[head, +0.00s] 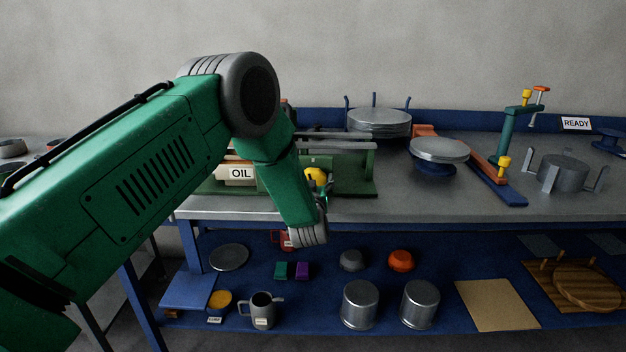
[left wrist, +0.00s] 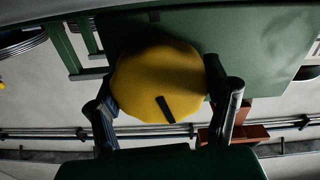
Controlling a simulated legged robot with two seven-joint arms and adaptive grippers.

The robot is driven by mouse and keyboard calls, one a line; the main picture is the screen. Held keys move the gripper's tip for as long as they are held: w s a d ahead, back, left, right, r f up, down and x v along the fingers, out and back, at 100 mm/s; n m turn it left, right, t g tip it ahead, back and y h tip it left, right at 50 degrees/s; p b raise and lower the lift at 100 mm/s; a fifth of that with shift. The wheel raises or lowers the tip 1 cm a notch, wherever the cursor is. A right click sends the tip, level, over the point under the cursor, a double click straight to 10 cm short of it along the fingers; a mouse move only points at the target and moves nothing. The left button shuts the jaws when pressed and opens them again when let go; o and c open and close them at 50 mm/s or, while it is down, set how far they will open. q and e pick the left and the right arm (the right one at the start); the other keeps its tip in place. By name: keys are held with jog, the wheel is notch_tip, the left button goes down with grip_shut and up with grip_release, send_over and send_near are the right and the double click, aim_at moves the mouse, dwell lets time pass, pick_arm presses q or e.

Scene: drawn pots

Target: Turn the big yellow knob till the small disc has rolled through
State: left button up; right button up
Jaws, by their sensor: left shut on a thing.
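The big yellow knob (head: 315,174) sits on the front of a green machine (head: 355,178) with long grey bars, on the bench. In the left wrist view the knob (left wrist: 155,75) is large and round, with a slanted black mark near its lower edge. My left gripper (head: 322,194) is at the knob, mostly hidden behind my arm in the head view. In the left wrist view its two dark fingers (left wrist: 160,90) lie on either side of the knob, shut on it. I cannot make out the small disc at the machine. My right gripper is in neither view.
A stack of grey discs (head: 379,120) stands behind the machine. A round grey plate (head: 439,149) rests on a blue stand to the right, near a green post clamp (head: 508,135). An OIL label (head: 241,173) is left of the knob.

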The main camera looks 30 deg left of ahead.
pick_arm(q)
jog(key=shift+s+d+f+m, duration=0.15)
jog(key=shift+f+m, duration=0.3)
jog(key=shift+m, duration=0.55)
jog(key=o, duration=1.1)
jog(key=shift+w, duration=0.2)
jog(key=shift+r, duration=0.1)
